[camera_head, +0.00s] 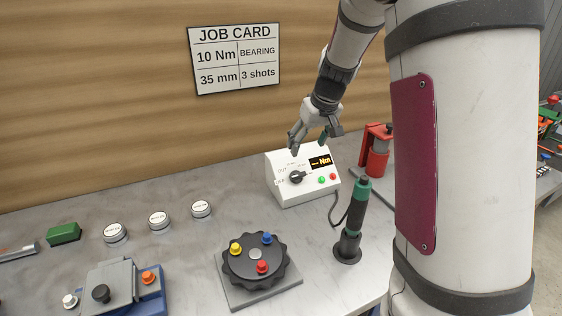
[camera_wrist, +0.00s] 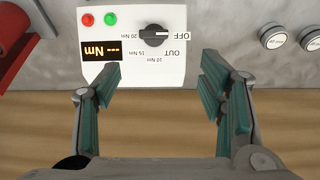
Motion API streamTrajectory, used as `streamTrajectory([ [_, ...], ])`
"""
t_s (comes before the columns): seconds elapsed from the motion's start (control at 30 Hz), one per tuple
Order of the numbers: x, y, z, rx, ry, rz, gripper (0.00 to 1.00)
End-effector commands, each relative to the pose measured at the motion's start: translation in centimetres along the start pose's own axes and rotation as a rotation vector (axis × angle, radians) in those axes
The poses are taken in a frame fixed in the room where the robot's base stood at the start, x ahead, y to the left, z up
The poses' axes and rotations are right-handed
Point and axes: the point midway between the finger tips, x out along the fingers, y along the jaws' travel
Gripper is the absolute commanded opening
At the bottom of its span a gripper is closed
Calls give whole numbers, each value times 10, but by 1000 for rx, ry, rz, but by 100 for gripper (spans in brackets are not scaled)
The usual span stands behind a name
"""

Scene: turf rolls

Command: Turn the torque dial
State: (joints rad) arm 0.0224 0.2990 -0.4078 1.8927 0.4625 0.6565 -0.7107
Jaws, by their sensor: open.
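The torque dial (camera_head: 296,177) is a black knob on the sloped face of a white control box (camera_head: 292,196). In the wrist view the dial (camera_wrist: 153,35) appears upside down, with labels OFF, OUT, 10 Nm, 15 Nm and 20 Nm around it. Its white pointer mark points toward OFF. The orange display (camera_wrist: 101,51) reads "--- Nm". My gripper (camera_head: 313,148) is above the box, fingers pointing down, apart from the dial. In the wrist view my gripper (camera_wrist: 162,78) is open and empty, and the dial lies beyond the gap between its fingertips.
A green and black screwdriver (camera_head: 353,215) stands right of the box, with a cable. A red press (camera_head: 377,152) is behind it. A black rotary fixture (camera_head: 255,262) with coloured knobs sits in front. Several round white-topped pieces (camera_head: 159,220) lie left. A job card (camera_head: 235,57) reads 10 Nm.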

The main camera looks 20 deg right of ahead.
Motion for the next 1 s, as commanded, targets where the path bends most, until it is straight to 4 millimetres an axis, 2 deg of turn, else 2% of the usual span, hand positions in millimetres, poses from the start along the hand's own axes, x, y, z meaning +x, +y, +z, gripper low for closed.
streamTrajectory([
  [0.1,8,8,-3,-5,-3,12,63],
  [0.27,23,10,-3,-6,-4,14,63],
  [0.7,106,10,-2,-4,-6,13,63],
  [1.0,141,11,-3,-4,-3,13,63],
])
